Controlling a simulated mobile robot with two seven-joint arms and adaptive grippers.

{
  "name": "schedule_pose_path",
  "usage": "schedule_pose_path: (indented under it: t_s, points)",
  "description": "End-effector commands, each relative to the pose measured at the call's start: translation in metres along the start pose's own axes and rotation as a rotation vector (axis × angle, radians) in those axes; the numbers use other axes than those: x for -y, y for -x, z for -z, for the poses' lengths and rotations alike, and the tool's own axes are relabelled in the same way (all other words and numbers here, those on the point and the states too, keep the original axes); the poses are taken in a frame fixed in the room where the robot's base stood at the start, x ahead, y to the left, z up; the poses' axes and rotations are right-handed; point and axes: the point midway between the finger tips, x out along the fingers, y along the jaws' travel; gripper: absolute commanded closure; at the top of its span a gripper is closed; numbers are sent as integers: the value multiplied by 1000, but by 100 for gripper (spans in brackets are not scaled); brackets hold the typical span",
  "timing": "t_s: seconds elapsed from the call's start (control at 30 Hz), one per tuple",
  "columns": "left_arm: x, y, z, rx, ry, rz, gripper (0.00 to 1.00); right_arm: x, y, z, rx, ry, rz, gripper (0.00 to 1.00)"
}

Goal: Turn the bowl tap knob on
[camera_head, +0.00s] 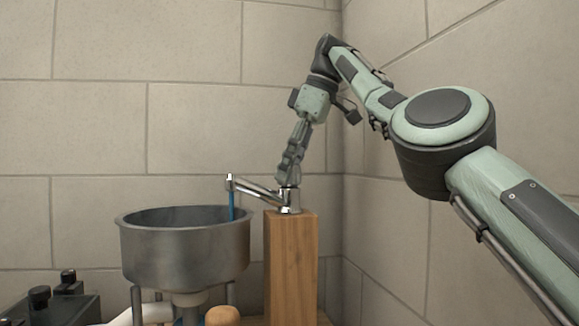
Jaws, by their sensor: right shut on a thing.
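The chrome tap (262,191) stands on top of a wooden post (290,265), with its spout reaching left over the metal bowl (185,248). A thin blue stream (231,205) runs straight down from the spout's end into the bowl. My right gripper (289,180) points down at the top of the tap body and is shut on the tap knob. The fingers hide most of the knob, so its angle cannot be told. My left gripper is not in view.
A dark box with black knobs (50,300) sits at the lower left. A white pipe (145,314) and a rounded tan piece (222,316) show below the bowl. Tiled walls (200,120) close off the back and right side. The space above the bowl is clear.

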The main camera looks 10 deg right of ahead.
Motion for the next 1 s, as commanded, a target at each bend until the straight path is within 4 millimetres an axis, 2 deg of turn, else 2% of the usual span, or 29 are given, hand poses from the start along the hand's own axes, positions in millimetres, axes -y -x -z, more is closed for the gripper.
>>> schedule_pose_path:
  t_s: [0.23, 0.27, 0.4, 1.0]
  points:
    - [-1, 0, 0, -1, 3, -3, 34, 0, 0, 0, -1, 0, 1, 88]
    - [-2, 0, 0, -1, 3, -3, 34, 0, 0, 0, -1, 0, 1, 57]
    - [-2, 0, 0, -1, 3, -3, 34, 0, 0, 0, -1, 0, 0, 40]
    - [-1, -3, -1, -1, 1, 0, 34, 0, -1, 0, -2, -27, -10, 38]
